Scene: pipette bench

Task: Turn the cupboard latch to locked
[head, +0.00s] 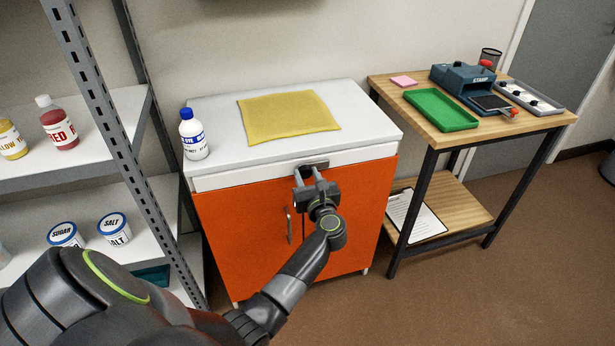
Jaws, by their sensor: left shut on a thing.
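The orange cupboard (245,245) has a white top and two doors. Its dark latch (322,164) sits at the top of the front, near the middle, and is partly hidden by my gripper. My left gripper (307,173) is shut on the latch, with its fingers pointing toward the cupboard front. The fingers cover much of the latch, so I cannot tell which way it is turned. My right gripper is not in view.
A vertical door handle (289,226) is left of my gripper. A yellow mat (288,117) and a blue-capped bottle (194,137) are on the cupboard top. A grey shelf rack (110,130) stands left; a wooden table (435,132) with a green tray (440,110) stands right.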

